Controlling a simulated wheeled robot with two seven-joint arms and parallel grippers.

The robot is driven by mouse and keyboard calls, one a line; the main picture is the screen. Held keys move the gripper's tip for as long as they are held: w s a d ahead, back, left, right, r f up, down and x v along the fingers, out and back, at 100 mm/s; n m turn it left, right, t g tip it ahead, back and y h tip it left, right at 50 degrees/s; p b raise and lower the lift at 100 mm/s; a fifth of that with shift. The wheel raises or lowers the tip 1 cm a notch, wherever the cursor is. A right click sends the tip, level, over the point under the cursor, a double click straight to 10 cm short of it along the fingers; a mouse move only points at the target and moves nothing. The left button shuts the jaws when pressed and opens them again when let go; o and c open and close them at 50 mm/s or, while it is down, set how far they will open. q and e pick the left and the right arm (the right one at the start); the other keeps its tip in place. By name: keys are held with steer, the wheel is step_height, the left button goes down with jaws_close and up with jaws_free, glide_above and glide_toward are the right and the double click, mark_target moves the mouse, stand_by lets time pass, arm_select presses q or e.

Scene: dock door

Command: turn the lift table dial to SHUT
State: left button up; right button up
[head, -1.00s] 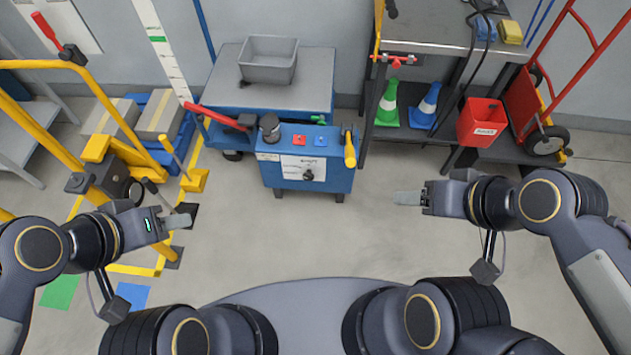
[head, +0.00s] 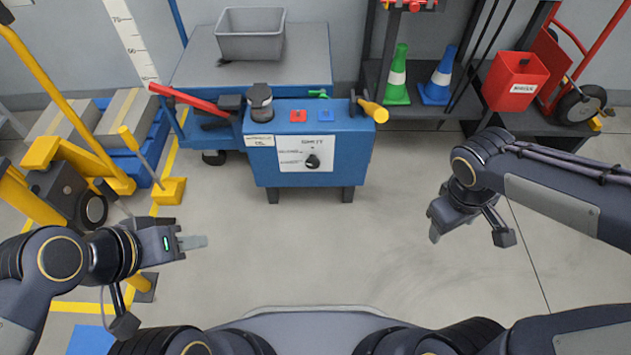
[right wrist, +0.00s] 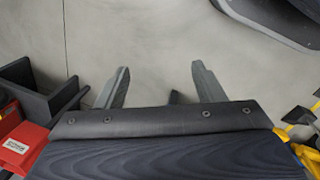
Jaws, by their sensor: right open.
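The lift table dial (head: 312,161) is a small black knob on a white label plate (head: 293,155) on the front of the blue control box (head: 262,172). The lettering above the knob is too small to read surely. My left gripper (head: 200,242) is in front and to the left of the box, well apart from it; its fingers show edge-on. My right gripper (head: 434,238) is to the right of the box, over bare floor, pointing down. In the right wrist view its two fingers (right wrist: 160,90) are spread with nothing between them.
The box top carries a black knob (head: 260,100), red and blue buttons and a yellow handle (head: 373,110). A red lever (head: 190,102) sticks out left. A grey bin (head: 250,35) sits on the lift table. Yellow rails stand left. The floor before the box is clear.

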steer(key=w+a+f+n+t+h, duration=0.3)
steer(key=w+f+n+t+h, duration=0.15)
steer(key=w+n, duration=0.4)
steer(key=w+a+f+n+t+h, duration=0.25)
steer(key=w+f+n+h, duration=0.3)
steer(key=w, duration=0.55)
steer(key=n+t+y+b, duration=0.3)
steer(key=n+t+y, duration=0.85)
steer(key=n, duration=0.55)
glide_toward(313, 166)
steer(key=shift+g+y, duration=0.25)
steer(key=shift+g, duration=0.2)
steer(key=w, duration=0.7)
steer(key=shift+w+d+r, duration=0.1)
steer(key=shift+w+r, duration=0.25)
steer(key=shift+r, duration=0.05)
steer(key=shift+w+r, duration=0.1)
steer(key=shift+w, duration=0.2)
